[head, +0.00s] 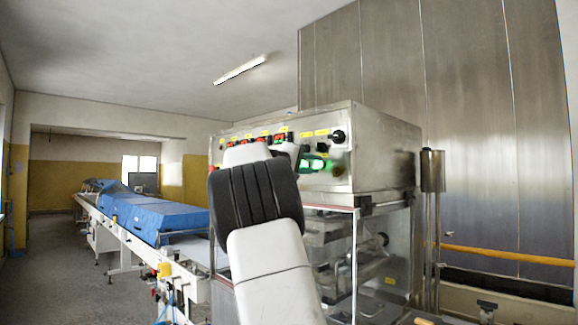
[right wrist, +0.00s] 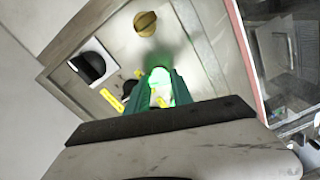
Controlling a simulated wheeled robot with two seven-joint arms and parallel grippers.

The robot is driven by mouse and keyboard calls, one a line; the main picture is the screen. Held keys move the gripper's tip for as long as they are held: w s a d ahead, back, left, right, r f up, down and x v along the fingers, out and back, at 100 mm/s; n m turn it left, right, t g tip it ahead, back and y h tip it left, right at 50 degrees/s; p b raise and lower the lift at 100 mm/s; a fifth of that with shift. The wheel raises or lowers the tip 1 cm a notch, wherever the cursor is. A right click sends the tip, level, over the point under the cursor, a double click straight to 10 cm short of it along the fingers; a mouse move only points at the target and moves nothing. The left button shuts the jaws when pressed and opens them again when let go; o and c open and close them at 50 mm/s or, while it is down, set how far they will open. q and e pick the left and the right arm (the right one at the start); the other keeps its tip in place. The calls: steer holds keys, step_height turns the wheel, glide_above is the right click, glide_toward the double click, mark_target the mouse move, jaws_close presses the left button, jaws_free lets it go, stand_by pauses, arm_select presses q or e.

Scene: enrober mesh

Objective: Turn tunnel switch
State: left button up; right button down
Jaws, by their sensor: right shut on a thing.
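The control panel (head: 345,172) is the front of a steel box on the machine, with a row of switches, lit buttons and yellow labels. My right gripper (head: 312,163) is at this panel, partly hidden behind my own arm. In the right wrist view its two green fingers (right wrist: 161,90) are shut on a small switch knob (right wrist: 160,80) that glows green-white. The glow washes out the knob's shape, so its turned angle cannot be told. I cannot read which label belongs to it. My left gripper is not in view.
Close to the held knob are a black knob on a white plate (right wrist: 90,66), a brass-coloured knob (right wrist: 146,23) and another dark knob (right wrist: 129,88). A conveyor with blue covers (head: 165,217) runs away at the left. A steel post (head: 432,172) stands right of the box.

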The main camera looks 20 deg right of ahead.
steer(key=shift+m, duration=1)
steer(key=shift+f, duration=0.1)
steer(key=c, duration=1.1)
jaws_free()
steer(key=v, duration=0.7)
steer(key=shift+s+a, duration=0.15)
steer(key=shift+a, duration=0.25)
